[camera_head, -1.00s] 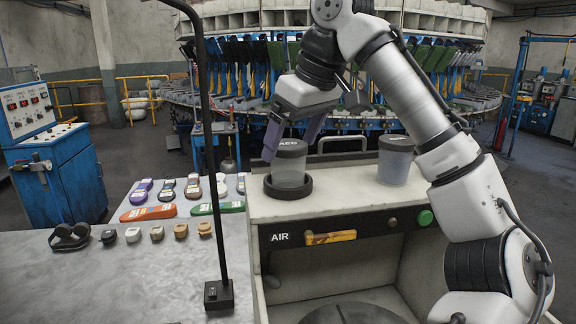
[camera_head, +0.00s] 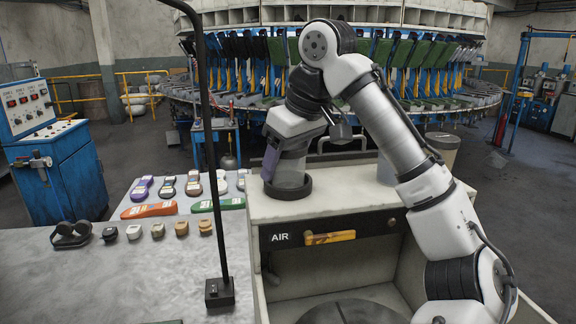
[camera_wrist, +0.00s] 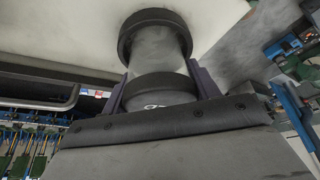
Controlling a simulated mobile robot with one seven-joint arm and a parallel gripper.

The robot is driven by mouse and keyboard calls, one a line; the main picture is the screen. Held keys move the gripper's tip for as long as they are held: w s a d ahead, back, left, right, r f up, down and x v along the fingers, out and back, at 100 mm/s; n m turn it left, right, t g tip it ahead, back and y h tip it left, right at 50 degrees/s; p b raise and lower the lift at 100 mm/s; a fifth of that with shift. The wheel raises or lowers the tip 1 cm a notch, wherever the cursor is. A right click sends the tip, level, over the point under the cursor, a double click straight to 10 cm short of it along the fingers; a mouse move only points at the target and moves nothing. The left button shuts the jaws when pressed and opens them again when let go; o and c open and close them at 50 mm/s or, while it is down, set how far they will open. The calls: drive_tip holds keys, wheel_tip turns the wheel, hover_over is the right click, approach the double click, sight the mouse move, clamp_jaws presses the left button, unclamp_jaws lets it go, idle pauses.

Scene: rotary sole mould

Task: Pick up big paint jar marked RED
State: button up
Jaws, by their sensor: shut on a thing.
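The big paint jar (camera_head: 290,172) is a translucent grey jar with a dark lid. It stands upright in a black ring (camera_head: 288,190) on top of the cream cabinet. It also shows in the wrist view (camera_wrist: 158,52), with its dark lid between my fingers and its base in the ring. My gripper (camera_head: 281,160) is shut on the jar near its lid, with a purple finger on each side. The lid's lettering is mostly hidden by my gripper in both views, so the colour name cannot be read now.
A black upright post (camera_head: 210,140) stands left of the cabinet. Shoe soles and small blocks lie on the grey table (camera_head: 140,270). The rotary machine is behind.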

drive_tip(key=c, duration=0.3)
drive_tip(key=shift+r, duration=0.15)
